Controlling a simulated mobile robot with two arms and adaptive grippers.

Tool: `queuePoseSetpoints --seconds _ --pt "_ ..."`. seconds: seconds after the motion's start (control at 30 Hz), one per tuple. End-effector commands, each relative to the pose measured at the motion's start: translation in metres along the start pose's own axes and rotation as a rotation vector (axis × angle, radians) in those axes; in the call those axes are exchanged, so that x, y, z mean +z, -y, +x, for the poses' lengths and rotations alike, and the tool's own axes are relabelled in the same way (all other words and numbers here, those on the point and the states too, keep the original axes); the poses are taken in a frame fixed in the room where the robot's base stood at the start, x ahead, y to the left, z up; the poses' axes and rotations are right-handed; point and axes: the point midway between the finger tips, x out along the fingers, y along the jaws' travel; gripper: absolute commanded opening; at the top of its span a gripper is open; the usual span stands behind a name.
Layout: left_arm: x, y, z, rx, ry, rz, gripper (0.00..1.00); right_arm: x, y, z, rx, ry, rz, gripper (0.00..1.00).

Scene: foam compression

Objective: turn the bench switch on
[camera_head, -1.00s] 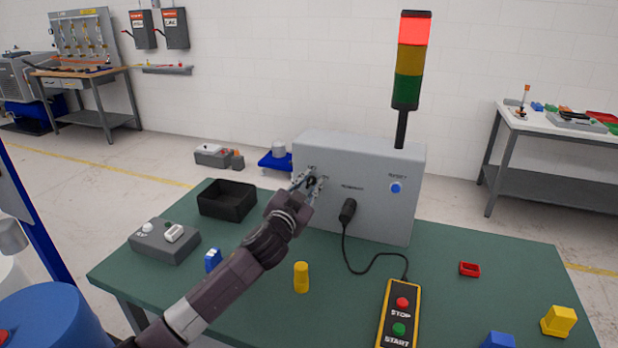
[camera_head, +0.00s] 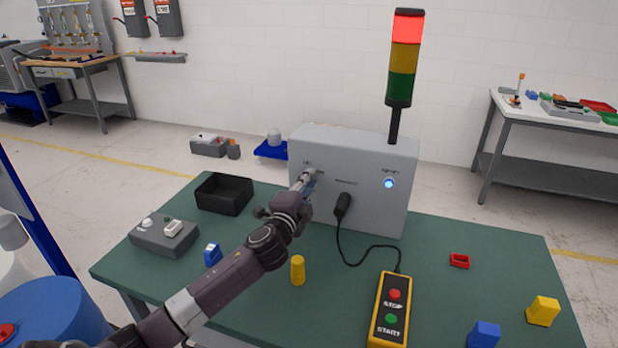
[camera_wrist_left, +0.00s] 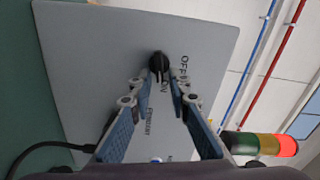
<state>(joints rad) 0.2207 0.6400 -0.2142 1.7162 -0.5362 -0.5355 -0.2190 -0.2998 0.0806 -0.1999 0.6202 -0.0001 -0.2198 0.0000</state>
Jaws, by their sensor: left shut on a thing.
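The bench switch is a black rotary knob (camera_wrist_left: 159,61) on the front of the grey control box (camera_head: 365,205). The wrist view shows OFF and ON lettering beside it, with ON close to the fingertips. My left gripper (camera_head: 308,178) is at the upper left of the box front; its blue-padded fingers (camera_wrist_left: 162,82) are shut on the knob. The fingers partly cover the knob, so its exact pointing direction is hard to tell. In the head view the knob is hidden behind my gripper. My right gripper is not in view.
The box front also bears a black plug (camera_head: 343,203) with a cable and a blue reset button (camera_head: 389,183). The stack light (camera_head: 405,55) shows red. A stop/start pendant (camera_head: 390,310), yellow cylinder (camera_head: 298,270), black bin (camera_head: 224,194) and small grey switch box (camera_head: 163,238) stand on the green bench.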

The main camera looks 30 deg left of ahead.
Motion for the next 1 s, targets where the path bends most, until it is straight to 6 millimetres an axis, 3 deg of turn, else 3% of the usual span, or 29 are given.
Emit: queuePoseSetpoints --seconds 0.4,0.93,0.97,1.0 --pt "0.0017 -0.0049 -0.0002 0.004 0.003 0.182 0.00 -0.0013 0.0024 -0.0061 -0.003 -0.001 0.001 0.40" --pt "0.0024 -0.0053 0.0000 0.004 0.004 0.204 0.00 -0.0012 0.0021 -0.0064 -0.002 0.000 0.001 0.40" --pt "0.0025 -0.0052 0.0000 0.004 0.004 0.204 0.18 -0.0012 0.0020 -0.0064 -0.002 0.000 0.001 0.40" --pt "0.0025 -0.0052 0.0000 0.004 0.004 0.204 0.22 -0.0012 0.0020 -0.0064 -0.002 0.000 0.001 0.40"
